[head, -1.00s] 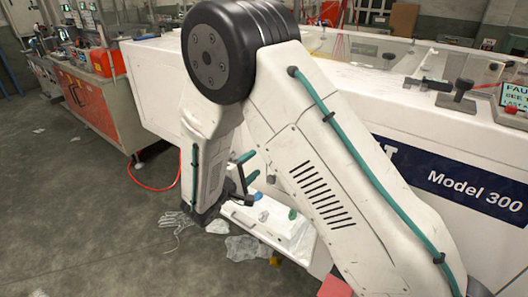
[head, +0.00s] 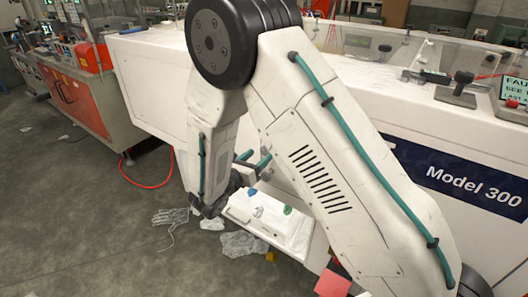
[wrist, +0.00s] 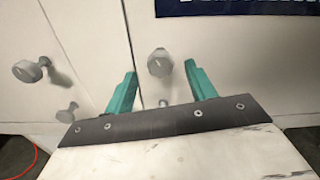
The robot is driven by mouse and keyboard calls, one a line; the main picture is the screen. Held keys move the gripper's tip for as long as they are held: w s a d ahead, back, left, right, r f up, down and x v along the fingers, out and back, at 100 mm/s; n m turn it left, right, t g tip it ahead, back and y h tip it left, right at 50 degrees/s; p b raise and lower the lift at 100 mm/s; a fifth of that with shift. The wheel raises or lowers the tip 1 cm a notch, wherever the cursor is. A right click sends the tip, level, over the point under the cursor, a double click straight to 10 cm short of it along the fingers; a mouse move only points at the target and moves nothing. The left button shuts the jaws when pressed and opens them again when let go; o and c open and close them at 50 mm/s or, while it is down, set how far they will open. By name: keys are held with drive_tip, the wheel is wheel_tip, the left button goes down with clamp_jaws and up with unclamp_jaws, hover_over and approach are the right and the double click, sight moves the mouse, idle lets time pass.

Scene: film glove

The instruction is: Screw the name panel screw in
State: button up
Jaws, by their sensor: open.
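The dark blue name panel reading "Model 300" (head: 455,176) is on the white machine's side. Its lower edge also shows at the top of the wrist view (wrist: 235,8). Several grey round-headed screws or knobs stick out of the white wall in the wrist view; which one is the name panel screw I cannot tell. One screw (wrist: 160,63) shows between my gripper's fingertips, and a smaller one (wrist: 163,103) shows below it. My gripper (wrist: 161,70) is open, with teal fingers and nothing visibly held. In the head view my arm partly hides the gripper (head: 254,158).
Two more grey screws or knobs (wrist: 29,70) (wrist: 67,112) are at the left in the wrist view. A white tray-like ledge (head: 285,225) with small coloured pieces lies below the gripper. Plastic scraps (head: 243,244) and a red hose (head: 150,185) lie on the floor.

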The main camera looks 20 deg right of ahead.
sight(264, 152)
drive_tip(key=shift+x, duration=2.05)
drive_tip(key=c, duration=1)
drive_tip(key=shift+o, duration=0.2)
drive_tip(key=m, duration=0.4)
drive_tip(key=shift+m, duration=0.4)
drive_tip(key=o, duration=1)
drive_tip(key=shift+c, duration=0.2)
drive_tip(key=v, duration=0.8)
